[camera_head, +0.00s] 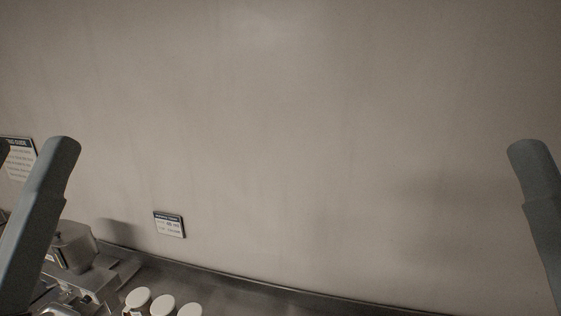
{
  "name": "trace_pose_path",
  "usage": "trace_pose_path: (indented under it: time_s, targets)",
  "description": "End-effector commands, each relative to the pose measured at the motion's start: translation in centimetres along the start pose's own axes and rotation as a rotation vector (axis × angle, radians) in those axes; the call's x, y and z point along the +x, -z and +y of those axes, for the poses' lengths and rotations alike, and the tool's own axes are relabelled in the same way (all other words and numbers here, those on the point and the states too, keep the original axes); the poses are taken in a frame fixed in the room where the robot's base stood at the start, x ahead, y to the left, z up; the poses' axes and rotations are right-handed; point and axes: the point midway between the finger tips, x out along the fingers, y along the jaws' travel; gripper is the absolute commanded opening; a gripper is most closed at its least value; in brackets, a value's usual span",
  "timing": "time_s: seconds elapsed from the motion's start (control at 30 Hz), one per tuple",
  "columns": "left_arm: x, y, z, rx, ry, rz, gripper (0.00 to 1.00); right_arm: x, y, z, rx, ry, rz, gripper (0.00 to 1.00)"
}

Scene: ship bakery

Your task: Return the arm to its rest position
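Two grey arm links of mine show in the head view, one rising at the left edge and one at the right edge. Neither gripper is in the picture, so I cannot see whether either one holds anything. Most of the view is a bare wall (290,130).
A metal container (74,248) stands at the lower left beside metal equipment. Several round white-topped things, one a white lid (138,298), line the bottom edge. A small sign (169,224) and a larger notice (20,160) hang on the wall. A dark ledge (250,292) runs along its foot.

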Motion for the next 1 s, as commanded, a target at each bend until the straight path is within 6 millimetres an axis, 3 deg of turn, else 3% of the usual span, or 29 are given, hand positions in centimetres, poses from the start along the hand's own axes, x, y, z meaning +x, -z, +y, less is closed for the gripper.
trace_pose_path:
  time_s: [0.17,0.27,0.37,0.9,1.0]
  targets:
    - [-0.4,-0.4,0.0,0.022,0.002,0.002,0.69,-0.4,-0.4,0.0,0.0,0.0,0.0,0.69]
    - [-1.9,-1.8,-0.1,0.021,0.002,0.002,0.69,-2.0,-1.8,0.0,0.0,0.0,0.0,0.69]
    - [-4.6,-4.3,-0.1,0.02,0.002,0.002,0.69,-4.7,-4.3,0.0,0.0,0.0,0.0,0.69]
    - [-24.0,-22.3,-0.3,0.019,0.003,0.003,0.69,-24.1,-22.3,-0.1,0.0,0.0,0.0,0.69]
    - [-26.1,-24.3,-0.4,0.019,0.003,0.003,0.69,-26.3,-24.2,-0.1,0.0,0.0,-0.001,0.69]
